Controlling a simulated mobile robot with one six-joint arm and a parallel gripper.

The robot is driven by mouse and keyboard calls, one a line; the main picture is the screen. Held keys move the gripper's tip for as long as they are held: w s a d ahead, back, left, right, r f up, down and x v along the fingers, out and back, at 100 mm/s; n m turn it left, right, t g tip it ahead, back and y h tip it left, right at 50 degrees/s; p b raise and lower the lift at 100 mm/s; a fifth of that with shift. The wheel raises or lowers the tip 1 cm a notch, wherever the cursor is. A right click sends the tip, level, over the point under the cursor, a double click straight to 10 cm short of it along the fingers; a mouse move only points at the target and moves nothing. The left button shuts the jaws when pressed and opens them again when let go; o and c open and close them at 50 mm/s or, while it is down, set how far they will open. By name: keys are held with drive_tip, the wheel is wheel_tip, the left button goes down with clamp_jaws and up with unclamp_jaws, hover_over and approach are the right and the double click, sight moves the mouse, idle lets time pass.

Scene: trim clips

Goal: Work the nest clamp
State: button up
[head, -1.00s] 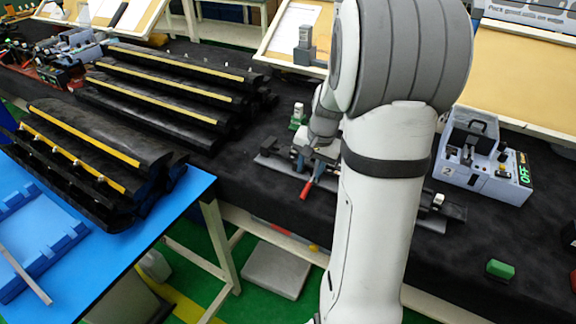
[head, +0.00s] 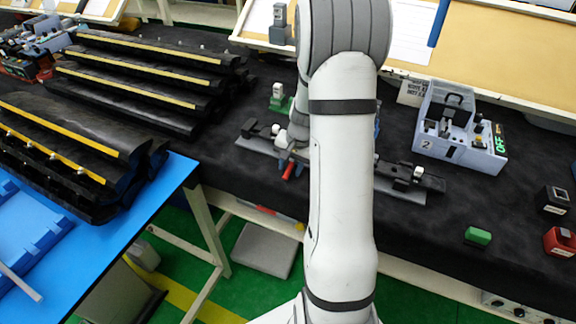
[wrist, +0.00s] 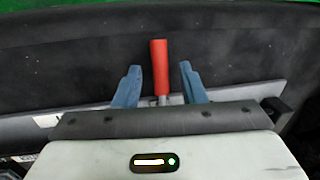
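The nest (head: 415,188) is a long grey plate with black blocks near its ends, on the dark bench. My arm hides its middle. The clamp's red handle (head: 288,171) sticks out toward the bench's front edge, just left of my arm. In the wrist view the red handle (wrist: 159,66) stands between the two blue fingers of my gripper (wrist: 160,84), with a gap on each side. My gripper is open. The rest of the clamp is hidden by the gripper body, and I cannot tell the clamp's state.
A grey box (head: 455,150) marked 2, with a lit OFF sign, stands right of the nest. Green (head: 478,236), black (head: 553,199) and red (head: 560,242) blocks lie at the right. Black trim strips (head: 135,80) fill the left. Bench right of the nest is partly clear.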

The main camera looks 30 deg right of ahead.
drive_tip(key=shift+c, duration=0.3)
clamp_jaws()
